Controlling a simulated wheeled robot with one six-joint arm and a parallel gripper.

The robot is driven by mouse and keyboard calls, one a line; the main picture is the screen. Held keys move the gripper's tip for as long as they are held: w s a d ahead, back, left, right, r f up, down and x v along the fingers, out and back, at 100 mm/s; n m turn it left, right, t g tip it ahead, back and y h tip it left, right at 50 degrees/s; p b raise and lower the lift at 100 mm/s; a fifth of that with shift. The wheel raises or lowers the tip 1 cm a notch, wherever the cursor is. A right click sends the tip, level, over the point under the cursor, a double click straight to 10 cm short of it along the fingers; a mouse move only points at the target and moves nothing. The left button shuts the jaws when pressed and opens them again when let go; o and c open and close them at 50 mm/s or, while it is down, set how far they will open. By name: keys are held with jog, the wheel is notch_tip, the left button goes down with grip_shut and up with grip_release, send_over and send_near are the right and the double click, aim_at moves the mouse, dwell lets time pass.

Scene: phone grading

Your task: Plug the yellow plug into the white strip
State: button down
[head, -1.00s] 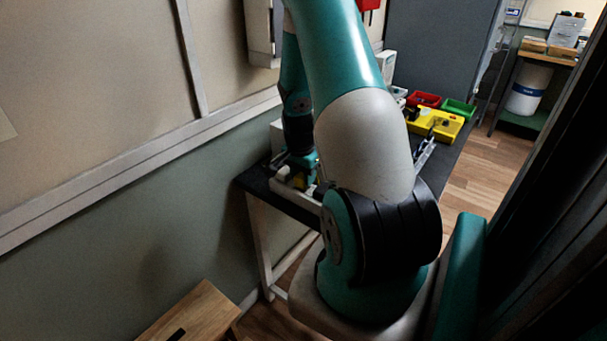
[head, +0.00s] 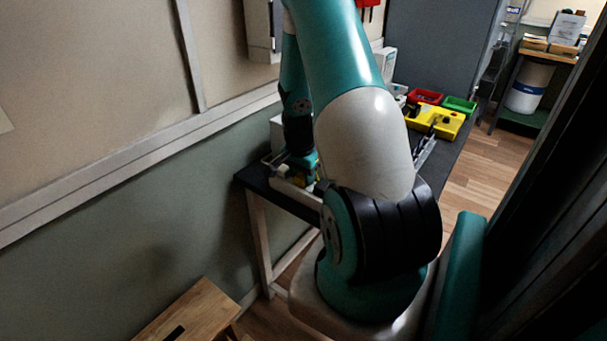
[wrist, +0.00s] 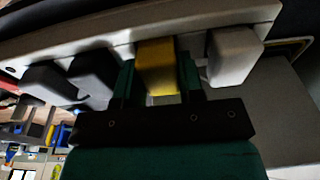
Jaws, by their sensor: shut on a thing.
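In the wrist view the yellow plug (wrist: 156,66) sits between the two green fingers of my gripper (wrist: 158,78), which is shut on it. The plug's far end meets the long white strip (wrist: 130,35) that crosses the top of the picture. I cannot tell how deep it sits in the strip. Two black plugs (wrist: 92,72) stand along the strip to the left, and a white plug (wrist: 233,55) stands just right of my gripper. In the head view my gripper (head: 304,168) is low over the table's near left end, by the strip (head: 290,190), partly hidden by my arm.
The dark table (head: 262,184) stands against the wall. Farther back on it are a red bin (head: 425,97), a green bin (head: 459,105) and a yellow fixture (head: 447,125). A wooden stool (head: 190,312) stands on the floor at the front.

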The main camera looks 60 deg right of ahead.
jog(key=c, duration=0.7)
grip_release()
jog(key=shift+f, duration=0.1)
jog(key=shift+o, duration=0.2)
notch_tip(320, 180, up, 17)
jog(key=a, duration=0.2)
jog(key=w+a+r+n+t+y, duration=0.1)
jog(key=w+a+r+n, duration=0.15)
jog(key=a+n, duration=0.75)
jog(key=w+a+r+n+t+y, duration=0.1)
jog(key=a+r+n+y, duration=0.15)
jog(key=a, duration=1.25)
jog(key=s+a+r+n+g+y, duration=0.2)
jog(key=s+a+r+n, duration=0.1)
jog(key=s+a+n, duration=1)
jog(key=a+n, duration=0.1)
jog(key=a, duration=0.3)
jog(key=shift+s+b, duration=0.3)
